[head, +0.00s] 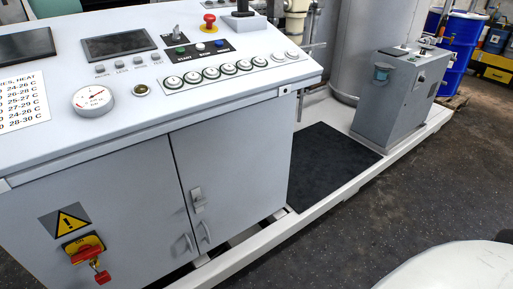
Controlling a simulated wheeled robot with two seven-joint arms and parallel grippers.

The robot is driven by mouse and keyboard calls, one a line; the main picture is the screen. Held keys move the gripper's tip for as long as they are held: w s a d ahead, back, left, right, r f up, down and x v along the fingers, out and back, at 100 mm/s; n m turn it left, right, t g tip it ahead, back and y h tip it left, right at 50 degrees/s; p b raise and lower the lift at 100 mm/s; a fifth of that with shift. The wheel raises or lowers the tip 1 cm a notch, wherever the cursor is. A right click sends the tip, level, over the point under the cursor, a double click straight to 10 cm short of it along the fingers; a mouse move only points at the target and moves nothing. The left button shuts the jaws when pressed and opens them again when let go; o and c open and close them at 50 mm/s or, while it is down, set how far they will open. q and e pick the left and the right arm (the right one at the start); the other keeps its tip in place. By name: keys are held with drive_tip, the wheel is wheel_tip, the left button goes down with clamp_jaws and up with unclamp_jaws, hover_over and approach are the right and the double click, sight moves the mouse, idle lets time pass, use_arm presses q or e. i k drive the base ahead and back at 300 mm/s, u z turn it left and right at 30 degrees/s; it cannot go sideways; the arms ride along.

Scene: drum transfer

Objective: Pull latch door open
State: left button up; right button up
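A grey control cabinet fills the left and middle of the head view. Its right door (245,160) looks shut, flush with the front. A small metal latch (198,200) sits near the seam between the right door and the left door (125,210). Below it are two small handles, one on the left door (188,243) and one on the right door (206,232). The left door carries a yellow warning sign and a red and yellow switch (84,249). Neither of my grippers is in view.
A sloped console top (150,110) with buttons and gauges overhangs the doors. A white floor frame (240,262) runs along the cabinet's base. A black mat (328,160), a grey box unit (398,100) and a blue drum (460,45) stand to the right. Dark floor (340,235) in front is open.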

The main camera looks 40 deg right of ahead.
sight(239, 159)
drive_tip(key=z, duration=1.05)
drive_tip(key=k, duration=0.35)
drive_tip(key=u, duration=1)
drive_tip(key=i, duration=1.35)
drive_tip(key=z, duration=0.7)
